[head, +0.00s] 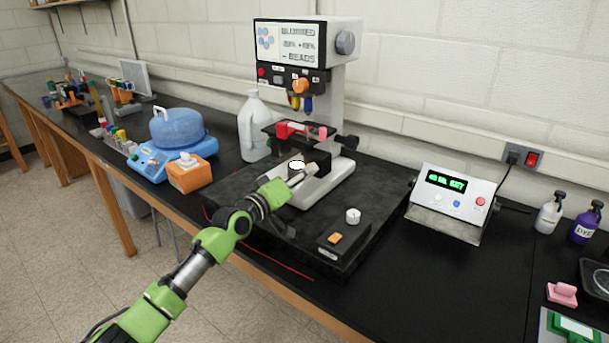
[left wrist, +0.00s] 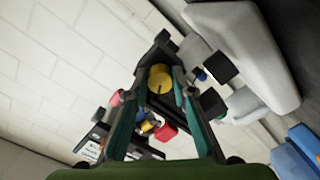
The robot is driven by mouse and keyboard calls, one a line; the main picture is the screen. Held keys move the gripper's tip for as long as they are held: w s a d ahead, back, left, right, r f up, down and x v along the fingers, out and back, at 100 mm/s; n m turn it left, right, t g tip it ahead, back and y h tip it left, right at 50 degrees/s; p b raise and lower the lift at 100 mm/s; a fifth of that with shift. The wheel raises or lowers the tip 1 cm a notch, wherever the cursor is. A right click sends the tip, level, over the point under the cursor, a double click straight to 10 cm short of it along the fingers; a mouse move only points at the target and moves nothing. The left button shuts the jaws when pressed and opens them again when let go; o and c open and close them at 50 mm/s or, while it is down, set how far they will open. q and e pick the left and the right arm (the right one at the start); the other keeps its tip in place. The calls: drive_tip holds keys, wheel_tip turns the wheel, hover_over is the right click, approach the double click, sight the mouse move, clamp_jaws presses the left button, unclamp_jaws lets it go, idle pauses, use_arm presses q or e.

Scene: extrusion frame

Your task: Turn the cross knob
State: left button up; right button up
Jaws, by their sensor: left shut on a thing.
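The black-and-white bench device (head: 335,100) has a screen and coloured lenses above a dark stage. A black knob (head: 347,142) sticks out at the stage's right; I cannot make out a cross shape on any knob. My left gripper (head: 301,174) reaches in low at the front of the device, below the stage. In the left wrist view my left gripper (left wrist: 158,88) is shut on a yellow round part (left wrist: 160,78) between its fingertips. In the head view the gripped part cannot be told apart clearly. My right gripper is not in view.
A white dial (head: 353,216) and an orange button (head: 334,239) sit on the black base. A control box (head: 455,200) stands to the right. An orange box (head: 190,174), a blue-lidded device (head: 180,135) and a white jug (head: 254,125) stand to the left.

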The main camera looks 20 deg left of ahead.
use_arm(q)
drive_tip(key=shift+n+p, duration=0.9)
drive_tip(key=shift+n, duration=2.8)
drive_tip(key=o, duration=1.1)
drive_tip(key=v, duration=1.2)
